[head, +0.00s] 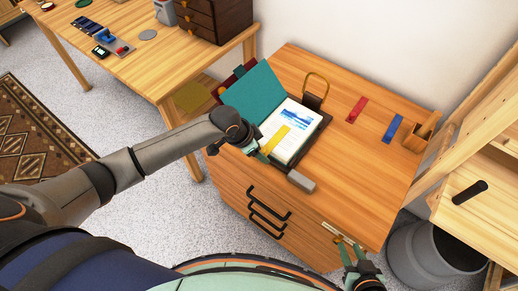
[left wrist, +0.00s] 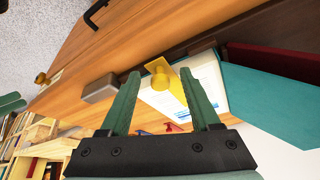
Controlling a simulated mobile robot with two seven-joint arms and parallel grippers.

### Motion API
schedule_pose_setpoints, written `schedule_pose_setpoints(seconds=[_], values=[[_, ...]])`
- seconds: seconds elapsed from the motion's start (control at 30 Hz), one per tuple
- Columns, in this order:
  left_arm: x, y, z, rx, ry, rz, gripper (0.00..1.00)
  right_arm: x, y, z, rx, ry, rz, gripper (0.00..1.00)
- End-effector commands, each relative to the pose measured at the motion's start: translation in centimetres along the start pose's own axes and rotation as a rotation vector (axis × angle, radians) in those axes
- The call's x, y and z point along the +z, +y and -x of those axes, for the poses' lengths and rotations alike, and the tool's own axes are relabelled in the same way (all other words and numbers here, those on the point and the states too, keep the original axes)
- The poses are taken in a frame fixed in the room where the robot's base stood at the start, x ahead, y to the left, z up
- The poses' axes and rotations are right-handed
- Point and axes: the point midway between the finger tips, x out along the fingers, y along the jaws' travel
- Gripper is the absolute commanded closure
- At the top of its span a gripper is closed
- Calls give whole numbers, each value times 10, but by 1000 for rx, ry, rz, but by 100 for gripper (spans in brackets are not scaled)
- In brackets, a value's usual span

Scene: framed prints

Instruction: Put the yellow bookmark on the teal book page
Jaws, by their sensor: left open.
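The teal book (head: 251,90) lies open on the cabinet top, its teal cover spread to the left. Its white page (head: 300,133) carries a blue picture and text. The yellow bookmark (head: 277,138) lies across the lower left part of the page; its round end shows in the left wrist view (left wrist: 158,67). My left gripper (head: 258,151) is at the page's near left edge. In the left wrist view its fingers (left wrist: 163,100) are apart, with the bookmark visible between them and not gripped. My right gripper (head: 351,252) is low by the cabinet's front edge, its fingers apart and empty.
A grey block (head: 301,181) sits in front of the book. A brass ring on a dark stand (head: 315,88) is behind it. Red (head: 357,109) and blue (head: 392,128) strips and a wooden holder (head: 416,139) are to the right. The cabinet's right front top is clear.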

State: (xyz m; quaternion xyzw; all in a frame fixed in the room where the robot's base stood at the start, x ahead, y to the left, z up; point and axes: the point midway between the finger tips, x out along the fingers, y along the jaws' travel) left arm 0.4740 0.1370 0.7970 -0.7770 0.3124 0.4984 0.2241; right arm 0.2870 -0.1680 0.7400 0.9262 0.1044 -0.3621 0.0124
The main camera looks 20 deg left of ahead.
Motion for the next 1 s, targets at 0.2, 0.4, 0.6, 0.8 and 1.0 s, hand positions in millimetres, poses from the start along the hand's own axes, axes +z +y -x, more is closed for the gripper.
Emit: schedule_pose_setpoints(seconds=[0.2, 0.4, 0.6, 0.8, 1.0], values=[[0, 0, 2, 0, -1, 0, 37, 0, 0, 0, 0, 0, 0, 64], [0, -1, 24, -1, 1, -1, 37, -3, 0, 3, 0, 0, 0, 64], [0, -1, 67, -2, 1, -2, 37, -6, 0, 6, 0, 0, 0, 64], [0, 0, 105, -3, 1, -2, 37, -8, -1, 8, 0, 0, 0, 64], [0, 0, 123, -1, 1, -1, 37, -9, -1, 8, 0, 0, 0, 64]])
